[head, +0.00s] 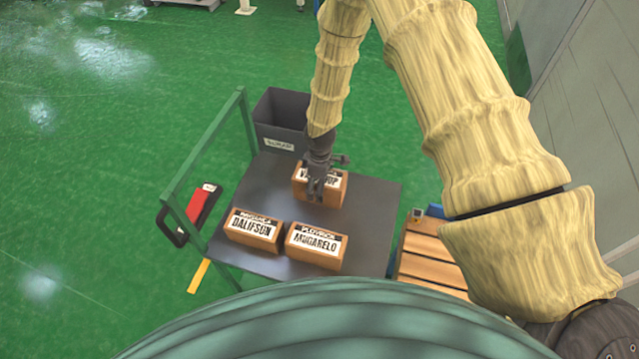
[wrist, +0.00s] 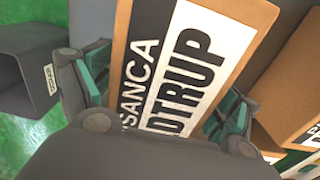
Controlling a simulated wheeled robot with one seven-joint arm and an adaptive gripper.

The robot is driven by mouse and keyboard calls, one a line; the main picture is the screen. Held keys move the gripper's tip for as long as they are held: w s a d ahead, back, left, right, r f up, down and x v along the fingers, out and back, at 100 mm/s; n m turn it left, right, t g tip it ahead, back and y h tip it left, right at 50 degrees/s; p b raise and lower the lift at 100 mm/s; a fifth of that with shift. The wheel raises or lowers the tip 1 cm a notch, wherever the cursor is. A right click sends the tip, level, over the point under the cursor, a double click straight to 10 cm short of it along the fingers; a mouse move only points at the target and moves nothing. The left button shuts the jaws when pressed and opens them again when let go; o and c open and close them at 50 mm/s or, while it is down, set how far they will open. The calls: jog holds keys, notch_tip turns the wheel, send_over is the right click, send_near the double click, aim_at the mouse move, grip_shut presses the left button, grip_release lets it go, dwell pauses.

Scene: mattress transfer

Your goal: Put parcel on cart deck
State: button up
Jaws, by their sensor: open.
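The cart deck (head: 370,225) is a dark grey flat top with a green frame. A brown parcel (head: 332,192) with a black and white label stands at its far middle, apparently resting on the deck. My gripper (head: 317,188) is over this parcel and open. In the wrist view, the parcel (wrist: 205,50), its label ending in "DTRUP", lies between the teal-padded fingers of my gripper (wrist: 160,95). Whether the pads touch it I cannot tell. Two more brown parcels stand nearer on the deck, one labelled "DALIFSON" (head: 253,229) and one "MOGARELO" (head: 316,246).
A dark grey bin (head: 283,108) stands beyond the deck's far left corner. A green handle frame (head: 205,145) rises along the left side. A wooden slatted pallet (head: 432,255) lies to the right. The deck's right part is bare, and green floor is open at left.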

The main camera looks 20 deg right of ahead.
jog(key=shift+r+b, duration=1.4)
jog(key=shift+r, duration=4.65)
